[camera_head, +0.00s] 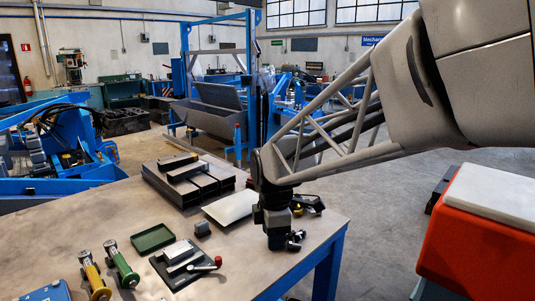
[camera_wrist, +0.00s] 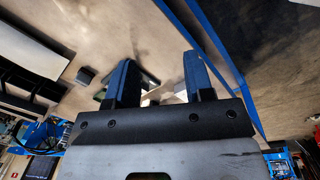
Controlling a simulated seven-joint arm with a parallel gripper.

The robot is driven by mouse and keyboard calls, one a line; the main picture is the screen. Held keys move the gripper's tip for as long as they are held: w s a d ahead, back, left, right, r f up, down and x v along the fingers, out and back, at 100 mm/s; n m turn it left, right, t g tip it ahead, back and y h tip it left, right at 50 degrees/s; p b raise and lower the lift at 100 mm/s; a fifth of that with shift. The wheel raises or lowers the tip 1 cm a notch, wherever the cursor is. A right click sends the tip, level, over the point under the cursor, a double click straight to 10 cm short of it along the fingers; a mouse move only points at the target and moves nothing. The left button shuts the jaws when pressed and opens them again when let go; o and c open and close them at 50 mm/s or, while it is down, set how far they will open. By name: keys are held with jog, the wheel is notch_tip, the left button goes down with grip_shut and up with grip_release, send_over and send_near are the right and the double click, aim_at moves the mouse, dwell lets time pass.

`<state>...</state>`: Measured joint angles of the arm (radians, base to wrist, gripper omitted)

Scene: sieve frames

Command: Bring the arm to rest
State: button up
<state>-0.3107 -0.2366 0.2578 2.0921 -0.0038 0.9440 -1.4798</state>
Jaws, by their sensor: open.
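My gripper (camera_head: 293,241) hangs over the right edge area of the workbench (camera_head: 225,270) in the head view, pointing down. In the wrist view its two dark blue fingers (camera_wrist: 158,75) stand apart, with nothing visible held between them. Dark stacked metal bars or frames (camera_head: 188,180) lie at the back of the bench, left of my gripper. A pale flat sheet (camera_head: 230,207) and a small grey block (camera_head: 203,228) lie nearer, also left of it. How close the fingertips are to the bench top is hard to tell.
A green tray (camera_head: 153,239), a dark fixture with a red-knobbed lever (camera_head: 185,265), a yellow-handled tool (camera_head: 94,275) and a green-handled tool (camera_head: 121,263) occupy the front left. A yellow-and-black item (camera_head: 310,203) sits just behind my gripper. A red box with pale top (camera_head: 480,230) stands right.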

jog(key=s+d+m, duration=0.8)
jog(key=s+m, duration=0.2)
jog(key=s, duration=0.1)
jog(key=s+d+m+t, duration=0.1)
jog(key=s+d+m, duration=0.8)
jog(key=s, duration=0.3)
jog(key=shift+r+m+t, duration=0.3)
jog(key=shift+r+m, duration=0.05)
jog(key=shift+m, duration=0.55)
